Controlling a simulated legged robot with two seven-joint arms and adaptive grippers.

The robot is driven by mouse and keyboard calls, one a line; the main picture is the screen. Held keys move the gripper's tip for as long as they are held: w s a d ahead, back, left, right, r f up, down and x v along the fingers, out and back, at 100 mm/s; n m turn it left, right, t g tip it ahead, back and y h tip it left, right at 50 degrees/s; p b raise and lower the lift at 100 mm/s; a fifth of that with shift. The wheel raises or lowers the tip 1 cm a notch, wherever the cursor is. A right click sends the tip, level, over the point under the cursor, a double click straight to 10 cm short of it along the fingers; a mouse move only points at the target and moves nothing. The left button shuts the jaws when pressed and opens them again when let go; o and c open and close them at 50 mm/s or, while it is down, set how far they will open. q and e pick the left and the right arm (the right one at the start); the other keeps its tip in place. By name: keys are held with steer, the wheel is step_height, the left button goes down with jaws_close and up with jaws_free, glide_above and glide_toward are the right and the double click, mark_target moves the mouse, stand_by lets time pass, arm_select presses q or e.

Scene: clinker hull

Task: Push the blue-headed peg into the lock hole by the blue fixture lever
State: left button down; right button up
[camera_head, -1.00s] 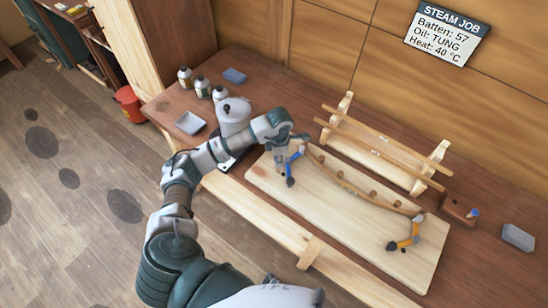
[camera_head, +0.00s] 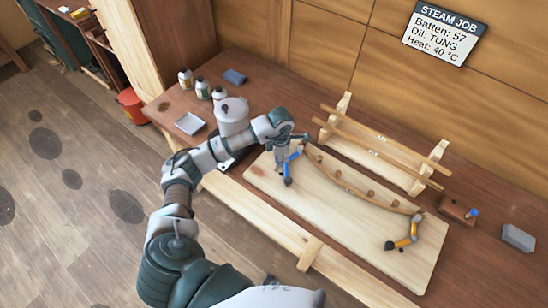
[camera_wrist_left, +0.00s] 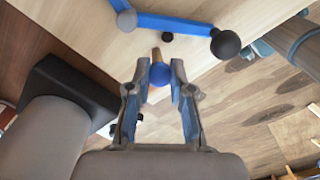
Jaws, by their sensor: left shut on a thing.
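My left gripper (camera_head: 281,168) is over the left end of the pale board (camera_head: 335,215), beside the blue fixture lever (camera_head: 291,166). In the left wrist view, the fingers (camera_wrist_left: 161,72) are shut on the blue-headed peg (camera_wrist_left: 160,75). Its round blue head is between the fingertips and its short wooden shaft points toward the board. A dark round spot, likely the lock hole (camera_wrist_left: 167,37), shows just beyond the shaft, near the blue lever (camera_wrist_left: 175,24). I cannot tell whether the peg tip touches the board. The lever ends in a black knob (camera_wrist_left: 225,44). My right gripper is out of view.
A rack (camera_head: 340,110) with wooden strips stands behind. A brown block (camera_head: 456,211) with a blue-topped piece (camera_head: 472,212) is at right.

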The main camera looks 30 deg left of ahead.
arm_select(q)
steer(key=d, duration=0.3)
steer(key=shift+d+r, duration=0.3)
steer(key=shift+r, duration=0.05)
steer(key=shift+d, duration=0.15)
steer(key=shift+a, duration=0.2)
steer(key=shift+s+a+f, duration=0.25)
steer(key=shift+a+f, duration=0.2)
steer(key=shift+a, duration=0.2)
steer(key=shift+d, duration=0.55)
steer(key=shift+w+d+r, duration=0.1)
steer(key=shift+w+d, duration=0.05)
steer(key=shift+d, duration=0.45)
steer(key=shift+w+d+r, duration=0.1)
steer(key=shift+d, duration=0.5)
steer(key=shift+a, duration=1.45)
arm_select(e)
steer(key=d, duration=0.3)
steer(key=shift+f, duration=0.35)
arm_select(q)
steer(key=shift+w, duration=0.1)
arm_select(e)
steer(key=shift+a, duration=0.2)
